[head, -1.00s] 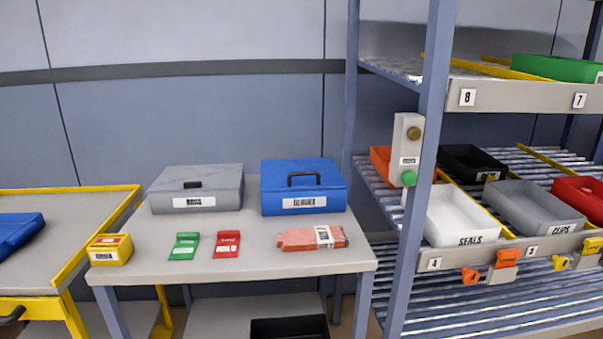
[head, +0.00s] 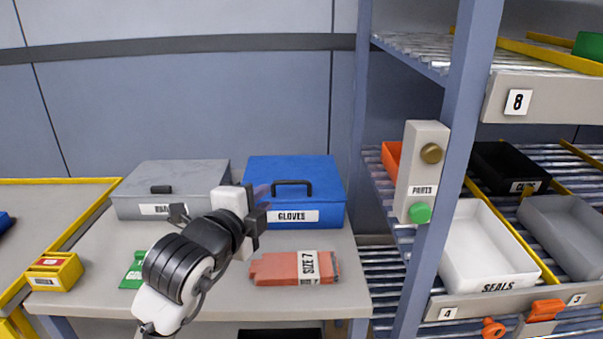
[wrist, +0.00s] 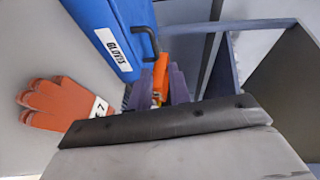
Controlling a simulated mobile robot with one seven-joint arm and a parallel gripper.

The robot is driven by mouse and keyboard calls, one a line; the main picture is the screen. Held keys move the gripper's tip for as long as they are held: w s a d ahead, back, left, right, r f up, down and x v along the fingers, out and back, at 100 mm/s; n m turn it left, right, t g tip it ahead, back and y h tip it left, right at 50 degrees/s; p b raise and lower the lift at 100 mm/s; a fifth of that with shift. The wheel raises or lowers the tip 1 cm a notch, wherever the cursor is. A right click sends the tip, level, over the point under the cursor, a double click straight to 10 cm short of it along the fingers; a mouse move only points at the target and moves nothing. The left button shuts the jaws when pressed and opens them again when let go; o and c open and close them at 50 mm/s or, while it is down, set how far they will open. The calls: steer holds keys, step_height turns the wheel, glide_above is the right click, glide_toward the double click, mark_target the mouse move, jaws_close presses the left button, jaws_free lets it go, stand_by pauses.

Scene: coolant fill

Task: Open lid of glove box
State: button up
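The blue glove box (head: 318,188) stands on the table with its lid closed. It has a black handle (head: 292,184) and a white GLOVES label (head: 291,216). In the wrist view the box (wrist: 85,30) fills the upper left, with its handle (wrist: 148,44) near the fingers. My gripper (head: 262,203) is in front of the box's left side, left of the handle in the head view. In the wrist view my gripper (wrist: 160,88) has its two fingers apart, and only background shows between them. It does not hold the handle.
A grey case (head: 165,182) stands left of the box. An orange glove pack (head: 280,269) lies in front of it, and a green packet (head: 133,270) lies left of my arm. A shelf post (head: 452,150) rises right of the table.

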mark_target(291, 183)
steer(key=p+x, duration=0.1)
steer(key=x, duration=0.3)
steer(key=p+x, duration=0.1)
steer(key=x, duration=0.4)
steer(key=f+p+x, duration=0.1)
steer(key=x, duration=0.4)
steer(key=shift+s+d+f, duration=0.15)
steer(key=shift+d, duration=0.05)
jaws_close()
